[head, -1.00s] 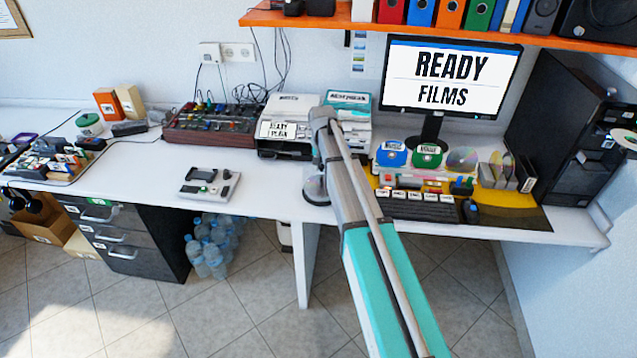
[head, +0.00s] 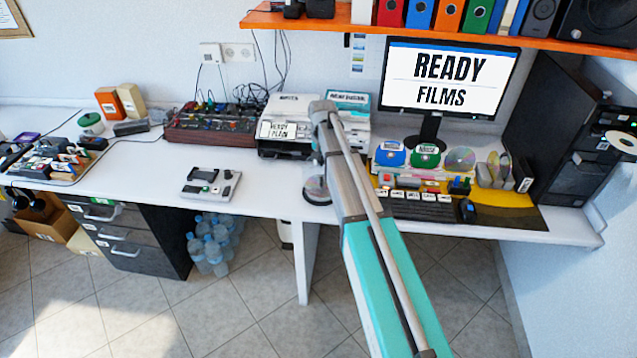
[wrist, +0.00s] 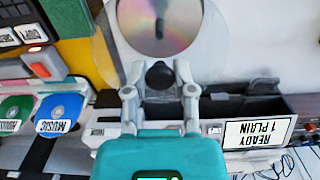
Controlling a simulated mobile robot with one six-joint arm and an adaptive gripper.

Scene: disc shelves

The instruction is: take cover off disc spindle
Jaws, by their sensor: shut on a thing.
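The disc spindle (head: 317,191) stands on the white desk, right of the middle, partly hidden behind my arm. In the wrist view a shiny disc (wrist: 140,22) with a dark post at its middle lies beyond my fingers. The clear round cover (wrist: 107,48) shows as a faint see-through rim around the disc. My gripper (wrist: 160,84) is shut on the cover's dark knob (wrist: 160,74), one finger on each side. I cannot tell whether the cover is clear of the spindle. In the head view my arm hides my fingers.
A printer (head: 290,128) stands behind the spindle, labelled READY PLAIN. A keyboard (head: 418,206) and coloured discs (head: 425,156) lie to the right, below the monitor (head: 450,78). A grey device (head: 210,184) sits to the left, with bare desk between.

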